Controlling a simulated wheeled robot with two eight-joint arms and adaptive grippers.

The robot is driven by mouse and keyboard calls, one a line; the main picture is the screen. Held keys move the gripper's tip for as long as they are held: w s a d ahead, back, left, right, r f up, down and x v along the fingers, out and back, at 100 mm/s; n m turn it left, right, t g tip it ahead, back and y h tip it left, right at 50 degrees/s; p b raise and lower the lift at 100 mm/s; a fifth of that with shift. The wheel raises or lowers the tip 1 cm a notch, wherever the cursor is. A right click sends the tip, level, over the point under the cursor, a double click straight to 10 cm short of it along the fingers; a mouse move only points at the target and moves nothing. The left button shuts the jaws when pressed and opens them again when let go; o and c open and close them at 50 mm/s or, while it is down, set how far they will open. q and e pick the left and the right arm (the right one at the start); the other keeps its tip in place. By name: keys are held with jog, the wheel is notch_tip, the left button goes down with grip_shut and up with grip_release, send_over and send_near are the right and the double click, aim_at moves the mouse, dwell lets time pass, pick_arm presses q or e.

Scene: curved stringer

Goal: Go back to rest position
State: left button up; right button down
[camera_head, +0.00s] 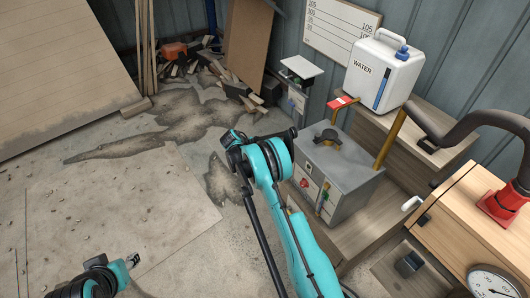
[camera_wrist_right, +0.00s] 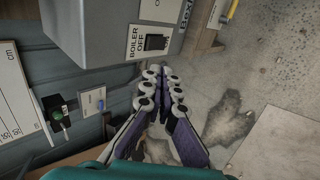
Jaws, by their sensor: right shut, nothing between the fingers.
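My right arm (camera_head: 292,225) reaches up through the middle of the head view, beside the grey metal box. Its fingers are hard to make out there. In the right wrist view my right gripper (camera_wrist_right: 161,84) is shut and empty, its fingertips together. The fingers appear close to a grey boiler box (camera_wrist_right: 115,28), with no contact that I can make out. Part of my left arm (camera_head: 100,278) shows at the bottom left of the head view, low over the floor.
The grey metal box (camera_head: 345,168) stands on wooden steps to the right of my right arm. A white water canister (camera_head: 384,70) is behind it. A wooden cabinet (camera_head: 475,225) with a red-and-black handle and a gauge (camera_head: 492,283) stands right. Floor at left is open.

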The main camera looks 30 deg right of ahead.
jog(key=s+a+r+t+y, duration=0.1)
jog(key=s+a+r, duration=0.2)
jog(key=r, duration=0.5)
jog(key=s+a+r+t+y, duration=0.1)
jog(key=s+a+r, duration=0.25)
jog(key=r, duration=0.35)
jog(key=s+a+r+t+y, duration=0.1)
jog(key=s+a+r+y, duration=0.2)
jog(key=r, duration=0.5)
jog(key=s+a+r+t+y, duration=0.1)
jog(key=s+a, duration=0.2)
jog(key=s, duration=0.5)
jog(key=s+a+r+t+y, duration=0.1)
jog(key=s+a, duration=0.3)
jog(key=s, duration=0.4)
jog(key=s+a+r+t+y, duration=0.1)
jog(key=s+a, duration=0.3)
jog(key=s, duration=0.5)
jog(key=shift+a+m+t, duration=0.25)
jog(key=shift+m+t, duration=0.05)
jog(key=shift+m, duration=0.1)
